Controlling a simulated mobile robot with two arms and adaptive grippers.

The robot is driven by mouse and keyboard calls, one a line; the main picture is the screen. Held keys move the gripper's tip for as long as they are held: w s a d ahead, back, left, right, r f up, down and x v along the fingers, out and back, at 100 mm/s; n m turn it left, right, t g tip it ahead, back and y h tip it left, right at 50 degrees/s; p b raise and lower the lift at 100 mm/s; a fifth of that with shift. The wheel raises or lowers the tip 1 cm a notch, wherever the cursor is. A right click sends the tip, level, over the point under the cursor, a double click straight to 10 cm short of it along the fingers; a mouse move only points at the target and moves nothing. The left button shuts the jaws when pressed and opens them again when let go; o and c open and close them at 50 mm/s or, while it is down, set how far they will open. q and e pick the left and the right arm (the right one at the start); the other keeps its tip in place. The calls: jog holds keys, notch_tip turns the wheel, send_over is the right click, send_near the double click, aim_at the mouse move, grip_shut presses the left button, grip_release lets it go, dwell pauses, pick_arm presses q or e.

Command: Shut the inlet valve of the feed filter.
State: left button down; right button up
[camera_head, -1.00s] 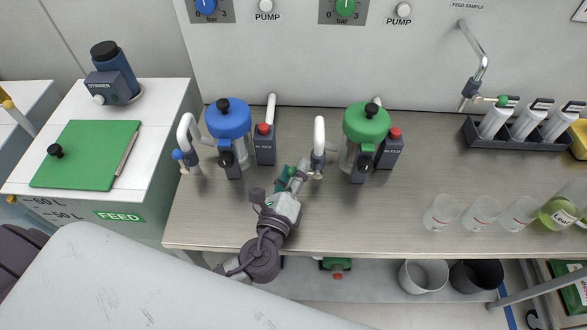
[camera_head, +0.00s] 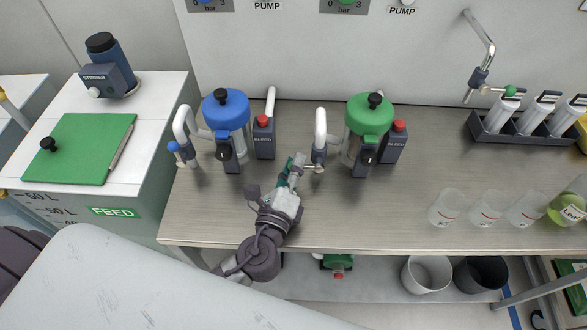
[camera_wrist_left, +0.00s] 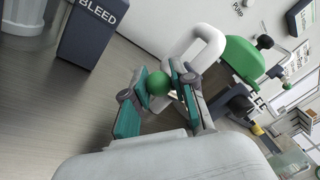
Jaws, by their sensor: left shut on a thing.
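The feed filter (camera_head: 370,115) has a green lid and stands on the bench; its green lid (camera_wrist_left: 244,58) shows in the left wrist view. A white inlet pipe (camera_head: 320,124) stands to its left with a dark inlet valve (camera_head: 318,155) at its lower end. My left gripper (camera_head: 297,165) reaches this valve from the front left. In the left wrist view, the green ball of the valve handle (camera_wrist_left: 158,83) is between the teal fingertips of the left gripper (camera_wrist_left: 157,88), which is shut on it. The fingers partly hide the handle in the head view. My right gripper is out of view.
A blue-lidded filter (camera_head: 227,110) with its own blue-knobbed valve (camera_head: 173,146) stands to the left. Bleed boxes with red buttons (camera_head: 264,137) (camera_head: 395,142) stand beside both filters. Clear beakers (camera_head: 446,208) and a tube rack (camera_head: 480,134) are at the right.

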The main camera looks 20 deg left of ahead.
pick_arm(q)
jog(key=shift+f, duration=0.3)
jog(key=c, duration=0.9)
grip_release()
jog(key=shift+c, duration=0.2)
jog(key=shift+r, duration=0.1)
jog(key=shift+s, duration=0.15)
jog(key=s, duration=1.1)
jog(key=shift+s+d+f, duration=0.2)
jog(key=shift+s+d, duration=0.05)
jog(key=shift+s, duration=0.15)
